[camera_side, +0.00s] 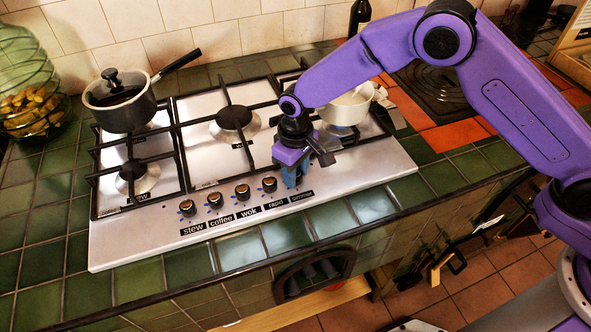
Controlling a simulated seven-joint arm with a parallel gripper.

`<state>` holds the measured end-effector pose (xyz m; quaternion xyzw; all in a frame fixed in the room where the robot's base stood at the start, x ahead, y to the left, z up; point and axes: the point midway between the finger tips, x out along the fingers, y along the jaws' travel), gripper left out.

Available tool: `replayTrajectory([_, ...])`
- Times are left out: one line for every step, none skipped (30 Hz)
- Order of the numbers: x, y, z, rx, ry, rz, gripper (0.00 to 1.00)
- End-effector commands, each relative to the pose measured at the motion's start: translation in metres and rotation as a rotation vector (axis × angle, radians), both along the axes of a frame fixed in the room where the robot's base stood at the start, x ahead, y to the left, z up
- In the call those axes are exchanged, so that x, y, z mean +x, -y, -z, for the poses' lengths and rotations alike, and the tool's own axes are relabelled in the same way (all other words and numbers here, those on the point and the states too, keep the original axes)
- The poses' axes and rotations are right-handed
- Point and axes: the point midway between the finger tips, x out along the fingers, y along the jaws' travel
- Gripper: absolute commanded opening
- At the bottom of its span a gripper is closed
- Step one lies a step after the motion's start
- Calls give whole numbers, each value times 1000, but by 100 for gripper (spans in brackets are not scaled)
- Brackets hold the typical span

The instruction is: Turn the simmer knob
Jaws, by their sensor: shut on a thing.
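A steel gas hob (140,228) has a row of dark knobs along its front, with labels reading stew, coffee, wok, rapid and simmer. My gripper (293,180) points down at the right end of the row, above the simmer label (302,196). It is shut on the simmer knob, which its blue fingers hide. The knob's angle cannot be seen. The rapid knob (269,184) is just left of my gripper. The wok knob (243,191), coffee knob (215,199) and stew knob (187,208) stand further left.
A lidded saucepan (122,108) stands on the back left burner, its handle pointing right. A pale pot (345,108) stands on the right, partly behind my arm. A green glass jar (30,80) is at the far left and a dark bottle (359,15) at the back.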

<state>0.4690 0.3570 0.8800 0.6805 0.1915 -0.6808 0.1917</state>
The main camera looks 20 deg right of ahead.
Motion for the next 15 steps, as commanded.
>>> replayTrajectory([0, 0, -1, 1, 2, 40, 5])
replayTrajectory([0, 0, -1, 1, 2, 63, 5])
replayTrajectory([0, -1, -1, 1, 2, 92, 5])
replayTrajectory([0, -1, -1, 1, 2, 113, 5])
replayTrajectory([0, -1, -1, 1, 2, 134, 5])
replayTrajectory([0, 0, -1, 1, 2, 160, 5])
replayTrajectory([1, 0, -1, 1, 2, 178, 5])
replayTrajectory([1, 0, -1, 1, 2, 196, 5])
replayTrajectory([1, 0, -1, 1, 2, 216, 5])
replayTrajectory([1, 0, -1, 1, 2, 231, 5])
replayTrajectory([1, 0, -1, 1, 2, 243, 5])
replayTrajectory([0, -1, -1, 1, 2, 260, 5])
replayTrajectory([0, -1, -1, 1, 2, 269, 5])
replayTrajectory([0, -1, -1, 2, 1, 279, 5])
replayTrajectory([0, -1, -1, 2, 1, 291, 5])
